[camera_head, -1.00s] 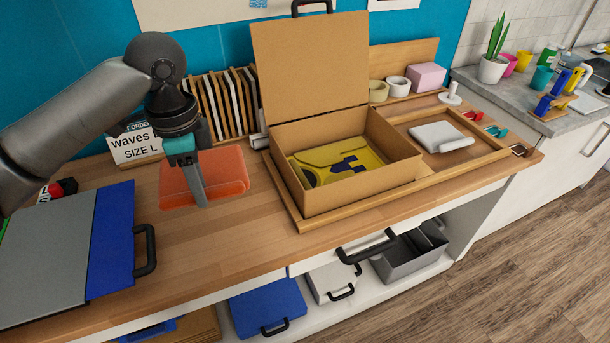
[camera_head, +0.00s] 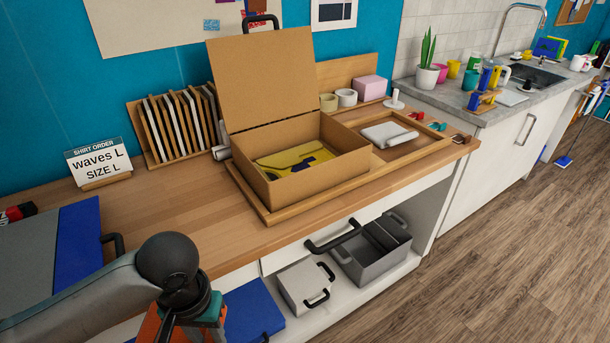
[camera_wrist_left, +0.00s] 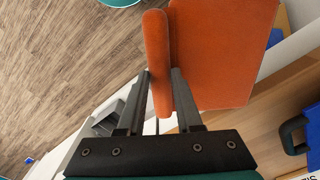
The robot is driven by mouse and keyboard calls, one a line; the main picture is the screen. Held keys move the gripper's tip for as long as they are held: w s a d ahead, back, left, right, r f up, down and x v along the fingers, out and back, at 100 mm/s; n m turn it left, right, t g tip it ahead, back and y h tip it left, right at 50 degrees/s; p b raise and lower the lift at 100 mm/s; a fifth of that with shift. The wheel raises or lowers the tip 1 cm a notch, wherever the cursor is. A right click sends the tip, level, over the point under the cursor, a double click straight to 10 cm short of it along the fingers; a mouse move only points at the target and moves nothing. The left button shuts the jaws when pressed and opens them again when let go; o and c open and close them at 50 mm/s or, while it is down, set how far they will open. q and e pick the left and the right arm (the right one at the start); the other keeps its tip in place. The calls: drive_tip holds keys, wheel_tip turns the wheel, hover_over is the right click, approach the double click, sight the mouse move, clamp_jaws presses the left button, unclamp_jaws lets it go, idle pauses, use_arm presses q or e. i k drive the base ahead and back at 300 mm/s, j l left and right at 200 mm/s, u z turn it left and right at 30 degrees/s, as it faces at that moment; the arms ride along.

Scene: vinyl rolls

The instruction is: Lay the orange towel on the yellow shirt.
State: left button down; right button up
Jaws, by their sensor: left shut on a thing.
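The orange towel (camera_wrist_left: 215,55) is folded and held at one edge by my left gripper (camera_wrist_left: 160,95), which is shut on it in the left wrist view. In the head view the towel (camera_head: 150,325) shows only partly, behind my left gripper (camera_head: 185,325), in front of the table's front edge. The yellow shirt (camera_head: 285,163) lies folded with dark blue marks inside the open cardboard box (camera_head: 320,181), to the right of and beyond the gripper. Nothing orange lies on the shirt. My right gripper is not in view.
The box's lid (camera_head: 260,80) stands upright at its back. A sign (camera_head: 98,163) and a wooden rack (camera_head: 175,125) stand behind. A blue and grey case (camera_head: 70,235) lies at the left. The wooden tabletop (camera_head: 180,217) left of the box is clear.

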sight(305, 165)
drive_tip(key=i+l+u, duration=0.1)
drive_tip(key=l+u, duration=0.15)
drive_tip(key=u, duration=0.15)
drive_tip(key=l+u, duration=0.25)
drive_tip(key=u, duration=0.2)
drive_tip(key=l+u, duration=0.45)
drive_tip(key=l, duration=1.4)
